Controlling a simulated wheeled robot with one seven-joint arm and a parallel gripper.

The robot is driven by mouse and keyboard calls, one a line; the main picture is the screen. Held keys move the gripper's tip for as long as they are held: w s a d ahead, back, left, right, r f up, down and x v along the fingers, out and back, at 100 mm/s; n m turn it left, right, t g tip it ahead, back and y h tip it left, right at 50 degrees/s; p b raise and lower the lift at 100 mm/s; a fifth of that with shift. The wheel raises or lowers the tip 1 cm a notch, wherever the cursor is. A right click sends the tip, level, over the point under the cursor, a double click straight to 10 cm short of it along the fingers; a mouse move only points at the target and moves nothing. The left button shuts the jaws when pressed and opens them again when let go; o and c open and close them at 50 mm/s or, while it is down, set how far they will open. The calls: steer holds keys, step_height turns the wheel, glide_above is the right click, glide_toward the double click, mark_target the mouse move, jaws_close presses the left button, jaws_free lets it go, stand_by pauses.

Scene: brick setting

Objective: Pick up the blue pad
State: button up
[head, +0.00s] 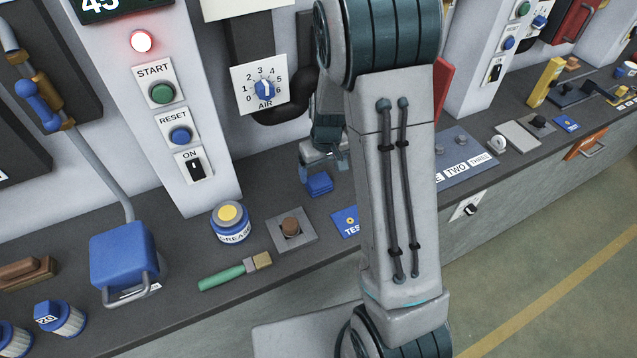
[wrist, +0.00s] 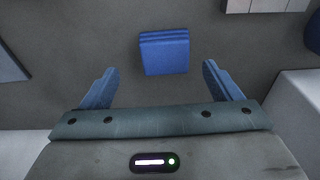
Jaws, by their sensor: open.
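The blue pad (head: 319,183) is a small ribbed block lying on the dark counter, near the middle of the head view.
A blue card (head: 346,222) lies close by. A white control pillar (head: 168,60) stands to the left.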

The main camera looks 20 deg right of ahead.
mark_target(319, 180)
steer(key=f, duration=0.1)
steer(key=f+p, duration=0.1)
steer(key=f, duration=0.1)
steer(key=shift+a+f, duration=0.3)
steer(key=shift+a, duration=0.1)
steer(key=shift+w+f, duration=0.15)
steer(key=shift+f, duration=0.6)
steer(key=c, duration=1.1)
